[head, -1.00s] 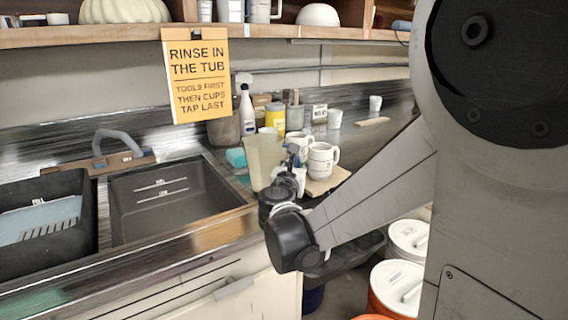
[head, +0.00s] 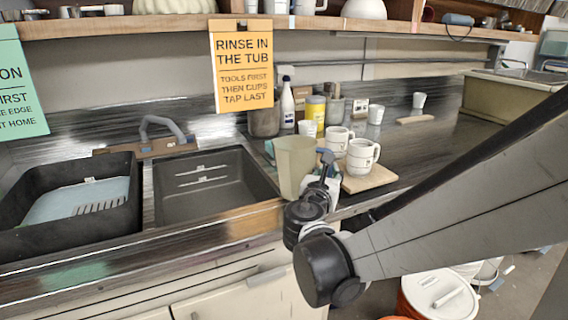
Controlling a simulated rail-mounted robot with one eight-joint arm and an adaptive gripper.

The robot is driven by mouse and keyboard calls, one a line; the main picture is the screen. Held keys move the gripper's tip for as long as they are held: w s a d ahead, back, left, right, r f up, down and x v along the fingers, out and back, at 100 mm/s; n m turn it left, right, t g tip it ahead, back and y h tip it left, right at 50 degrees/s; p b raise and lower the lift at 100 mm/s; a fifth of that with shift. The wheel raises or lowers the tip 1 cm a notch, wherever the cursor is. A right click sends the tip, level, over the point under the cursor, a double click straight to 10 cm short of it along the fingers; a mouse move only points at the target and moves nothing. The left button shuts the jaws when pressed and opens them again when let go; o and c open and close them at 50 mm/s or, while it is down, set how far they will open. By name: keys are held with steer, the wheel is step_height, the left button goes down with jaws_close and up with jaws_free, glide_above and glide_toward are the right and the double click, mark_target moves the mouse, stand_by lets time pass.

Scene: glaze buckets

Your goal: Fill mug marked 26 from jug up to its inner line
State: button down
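A translucent beige jug (head: 294,165) stands upright at the counter's front edge, right of the sink. My gripper (head: 325,165) is at the jug's right side, partly hidden behind my own wrist. I cannot tell whether its fingers are closed on the jug. Two white mugs with dark markings are just to the right: a nearer mug (head: 361,156) on a wooden board (head: 378,180), and a farther mug (head: 336,139) behind it. The markings are too small to read, so I cannot tell which is 26. The mugs' insides and lines are not visible.
A black sink basin (head: 215,208) and a black tub (head: 20,240) lie to the left. A spray bottle (head: 287,105), a yellow jar (head: 315,112) and white cups stand behind the mugs. Lidded buckets (head: 440,295) are on the floor. The counter's right side is fairly clear.

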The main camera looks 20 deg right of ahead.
steer(key=p+v, duration=0.1)
steer(key=v, duration=0.7)
stand_by(0.5)
steer(key=shift+a+f, duration=0.1)
stand_by(1.1)
